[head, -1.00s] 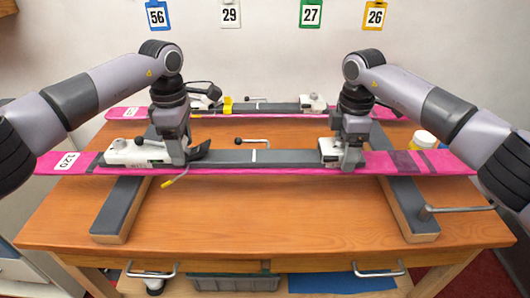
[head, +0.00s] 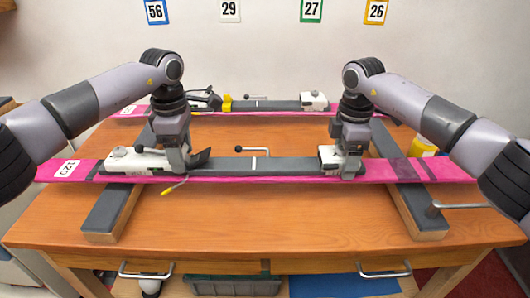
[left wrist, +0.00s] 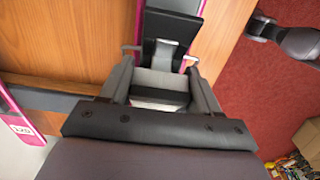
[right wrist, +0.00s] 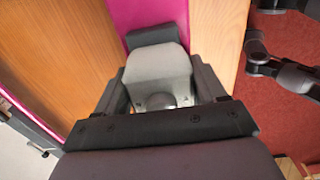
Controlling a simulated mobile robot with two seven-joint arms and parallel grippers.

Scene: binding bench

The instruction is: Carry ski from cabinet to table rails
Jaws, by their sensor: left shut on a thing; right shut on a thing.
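A pink ski (head: 255,181) with a white number label lies level across the view, over two dark-topped table rails, the left rail (head: 108,212) and the right rail (head: 416,212). I cannot tell whether it touches them. My left gripper (head: 180,166) is shut on the binding part at its left; this part also shows between the jaws in the left wrist view (left wrist: 160,80). My right gripper (head: 343,168) is shut on its right binding part, whose pale housing fills the jaws in the right wrist view (right wrist: 157,70). The jaws hide parts of both.
A second pink ski (head: 270,113) lies behind, across the rails' far part. A lever (head: 462,206) sticks out right of the right rail. A yellow jar (head: 422,147) stands at the back right. The wooden table (head: 260,220) is bare between the rails in front. Drawers with handles are below.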

